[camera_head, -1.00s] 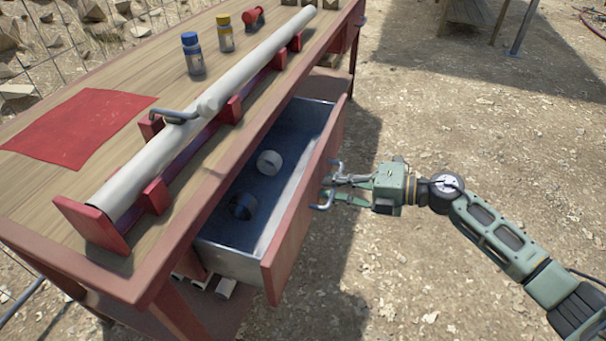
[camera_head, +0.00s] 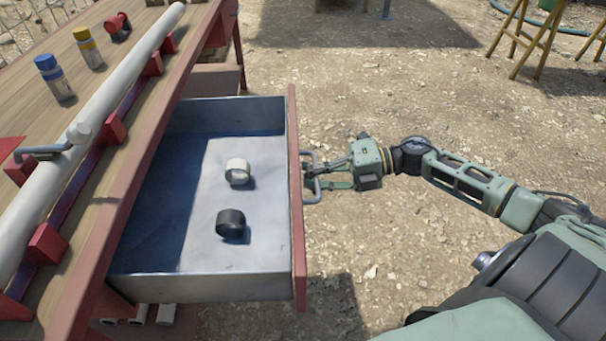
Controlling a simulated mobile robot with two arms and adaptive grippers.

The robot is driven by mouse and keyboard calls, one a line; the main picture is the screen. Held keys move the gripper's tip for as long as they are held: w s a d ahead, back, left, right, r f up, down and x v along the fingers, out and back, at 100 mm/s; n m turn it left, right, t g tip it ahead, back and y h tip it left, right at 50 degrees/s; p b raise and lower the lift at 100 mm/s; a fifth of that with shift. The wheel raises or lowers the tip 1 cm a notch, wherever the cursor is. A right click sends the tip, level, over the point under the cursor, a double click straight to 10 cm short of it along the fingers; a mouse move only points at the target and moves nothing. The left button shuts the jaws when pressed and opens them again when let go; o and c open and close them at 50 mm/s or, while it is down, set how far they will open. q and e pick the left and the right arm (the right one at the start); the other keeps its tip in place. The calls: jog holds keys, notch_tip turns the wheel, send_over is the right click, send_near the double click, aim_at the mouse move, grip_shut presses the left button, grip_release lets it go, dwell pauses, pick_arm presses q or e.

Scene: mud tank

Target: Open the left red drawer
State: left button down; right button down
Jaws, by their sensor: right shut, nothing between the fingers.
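The red-fronted drawer (camera_head: 298,220) is pulled far out from under the wooden table, and its grey metal inside shows. A white ring-shaped part (camera_head: 238,171) and a black ring-shaped part (camera_head: 230,223) lie on its floor. The drawer's metal handle (camera_head: 313,195) is on the outer face. My right gripper (camera_head: 318,177) is at the handle, coming from the right. Its fingers are shut with nothing between them; whether they touch the handle I cannot tell. My left gripper is not in view.
The table top (camera_head: 108,115) carries a long white pipe (camera_head: 100,120) on red supports, a blue-capped bottle (camera_head: 54,78), a yellow-capped bottle (camera_head: 88,47) and a red part (camera_head: 117,25). Open gravel ground lies to the right. Wooden trestle legs (camera_head: 530,38) stand at the far right.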

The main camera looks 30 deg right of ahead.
jog(key=shift+w+r, duration=0.1)
jog(key=shift+r, duration=0.25)
jog(key=c, duration=2.2)
grip_release()
jog(key=shift+o, duration=0.4)
jog(key=shift+f, duration=0.1)
jog(key=v, duration=1.2)
